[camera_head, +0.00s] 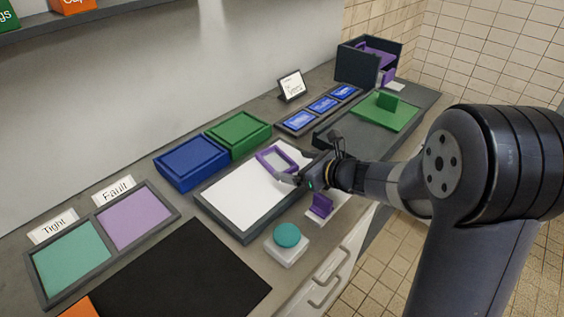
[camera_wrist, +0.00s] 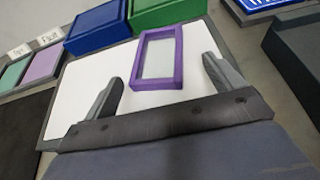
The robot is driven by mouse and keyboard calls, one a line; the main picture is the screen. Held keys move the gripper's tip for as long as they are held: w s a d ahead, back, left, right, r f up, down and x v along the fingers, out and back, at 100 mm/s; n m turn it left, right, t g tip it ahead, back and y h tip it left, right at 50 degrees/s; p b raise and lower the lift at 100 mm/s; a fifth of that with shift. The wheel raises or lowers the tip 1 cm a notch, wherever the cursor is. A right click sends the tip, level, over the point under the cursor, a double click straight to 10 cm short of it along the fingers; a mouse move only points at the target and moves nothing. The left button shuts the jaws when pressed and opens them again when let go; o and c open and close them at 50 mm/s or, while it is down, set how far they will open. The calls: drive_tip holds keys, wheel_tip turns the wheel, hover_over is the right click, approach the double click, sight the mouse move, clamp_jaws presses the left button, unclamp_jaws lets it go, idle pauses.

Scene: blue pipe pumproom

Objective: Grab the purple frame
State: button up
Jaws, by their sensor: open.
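The purple frame (camera_head: 277,160) is a small rectangular ring lying on the white panel of a dark-edged tray (camera_head: 240,196), near that panel's far right part. It also shows in the wrist view (camera_wrist: 178,58), where the white panel is visible through its opening. My gripper (camera_wrist: 163,80) is open. Its two fingers stand apart, one to the left and one to the right of the frame's near end, with nothing held between them. In the head view my gripper (camera_head: 296,172) is at the frame's right end; whether a finger touches it cannot be told.
Blue (camera_head: 191,162) and green (camera_head: 238,135) boxes stand behind the tray. A purple upright piece (camera_head: 320,206) and a teal button (camera_head: 287,235) are at the front edge. Teal and lilac panels lie left. A green block (camera_head: 386,103) and dark box (camera_head: 368,62) are at right.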

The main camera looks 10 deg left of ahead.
sight(282, 159)
drive_tip(key=shift+w+p+x, duration=0.2)
drive_tip(key=shift+x, duration=1.1)
drive_tip(key=shift+w+p+x, duration=0.15)
drive_tip(key=shift+w+x, duration=0.05)
drive_tip(key=shift+x, duration=1.1)
drive_tip(key=shift+d+r, duration=0.15)
drive_tip(key=shift+c, duration=0.2)
drive_tip(key=c, duration=1.1)
